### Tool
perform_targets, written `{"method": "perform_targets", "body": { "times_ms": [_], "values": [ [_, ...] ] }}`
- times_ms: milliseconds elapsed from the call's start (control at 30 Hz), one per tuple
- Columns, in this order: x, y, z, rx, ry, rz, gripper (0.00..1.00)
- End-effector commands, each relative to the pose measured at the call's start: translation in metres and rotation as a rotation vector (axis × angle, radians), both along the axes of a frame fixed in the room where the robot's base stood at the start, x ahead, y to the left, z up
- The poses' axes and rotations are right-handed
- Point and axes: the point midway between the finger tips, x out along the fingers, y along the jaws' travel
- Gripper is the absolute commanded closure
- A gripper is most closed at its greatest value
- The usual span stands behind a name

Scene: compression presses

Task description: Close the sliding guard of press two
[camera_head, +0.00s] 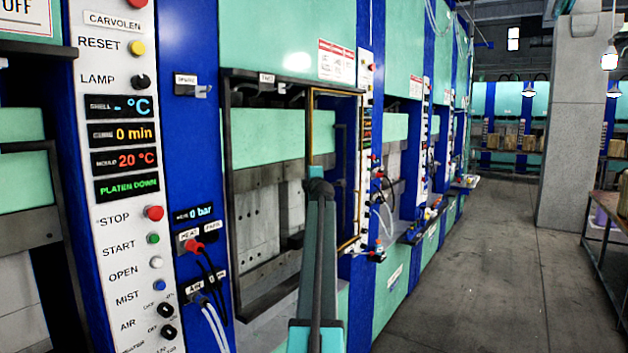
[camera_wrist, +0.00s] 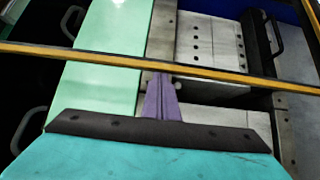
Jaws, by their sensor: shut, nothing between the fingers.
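The press with a dark-framed opening (camera_head: 228,180) stands left of centre in the head view; its small label is hard to read. A thin yellow-edged guard frame (camera_head: 311,130) stands at the right part of this opening, and the left part is uncovered. In the wrist view a yellow bar of the frame (camera_wrist: 100,57) crosses the picture. My gripper (camera_wrist: 161,76) shows there as purple fingers, shut and empty, with tips at the bar's lower edge. I cannot tell whether they touch it. In the head view my arm hides the gripper.
A control panel (camera_head: 118,130) with buttons and lit displays is at the left; one reads "PLATEN DOWN". Hoses (camera_head: 212,270) hang beside the opening. A dark handle (camera_wrist: 262,42) shows in the wrist view. Floor (camera_head: 470,270) is clear at right, with a table (camera_head: 606,250) at the edge.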

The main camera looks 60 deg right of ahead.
Motion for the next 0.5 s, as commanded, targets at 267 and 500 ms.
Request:
{"method": "perform_targets", "body": {
  "times_ms": [267,500],
  "values": [
    [-0.005,0.029,-0.003,-0.003,0.0,-0.007,1.0],
    [-0.024,0.052,-0.003,-0.004,0.0,-0.012,1.0]
  ]
}}
